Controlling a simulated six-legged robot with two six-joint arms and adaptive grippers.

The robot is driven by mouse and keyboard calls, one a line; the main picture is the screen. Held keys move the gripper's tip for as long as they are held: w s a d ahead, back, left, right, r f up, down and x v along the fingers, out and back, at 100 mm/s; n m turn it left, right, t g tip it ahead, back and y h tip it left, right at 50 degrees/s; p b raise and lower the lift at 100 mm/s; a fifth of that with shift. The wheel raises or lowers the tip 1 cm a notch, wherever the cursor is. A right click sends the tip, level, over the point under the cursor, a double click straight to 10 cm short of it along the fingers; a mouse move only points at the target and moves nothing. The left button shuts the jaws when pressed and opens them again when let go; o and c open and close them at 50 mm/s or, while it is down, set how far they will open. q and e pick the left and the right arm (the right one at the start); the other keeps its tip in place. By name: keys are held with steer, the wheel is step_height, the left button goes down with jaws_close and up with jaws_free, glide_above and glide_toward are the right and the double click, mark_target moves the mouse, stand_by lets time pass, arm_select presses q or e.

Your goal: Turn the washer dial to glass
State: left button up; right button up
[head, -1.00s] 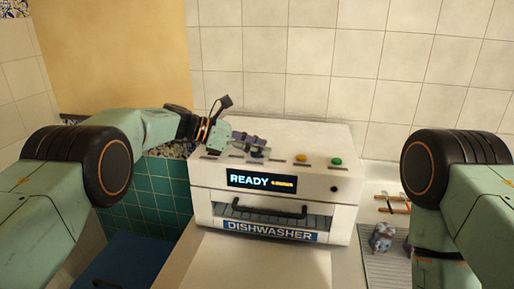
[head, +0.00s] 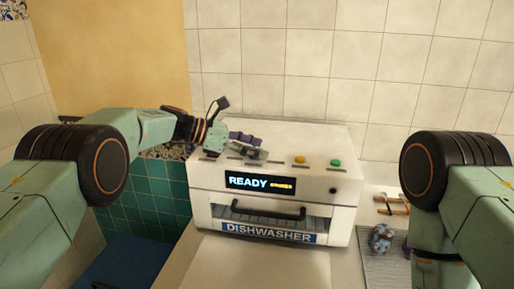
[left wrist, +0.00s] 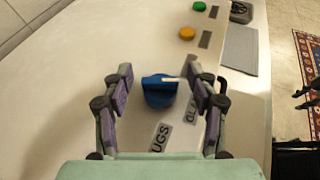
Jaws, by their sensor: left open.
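The blue washer dial (left wrist: 160,92) sits on the white top of the dishwasher (head: 285,222), with a pale pointer mark toward the upper right in the left wrist view. Beside it are labels partly reading "UGS" (left wrist: 159,138) and "GLA" (left wrist: 192,110). My left gripper (head: 248,147) is over the back left of the machine top. In the left wrist view its open fingers (left wrist: 162,98) stand on either side of the dial, with a gap visible on both sides. In the head view the fingers hide the dial.
The front display (head: 260,182) reads "READY" with small orange text too blurred to read. A yellow button (head: 300,160) and a green button (head: 336,163) are to the right on the top. A patterned object (head: 381,238) lies on a grey ribbed surface at right.

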arm_select(q)
steer(key=v, duration=1.1)
steer(key=shift+a+r, duration=0.1)
steer(key=shift+a, duration=0.1)
steer(key=shift+c, duration=0.2)
steer(key=shift+a, duration=0.1)
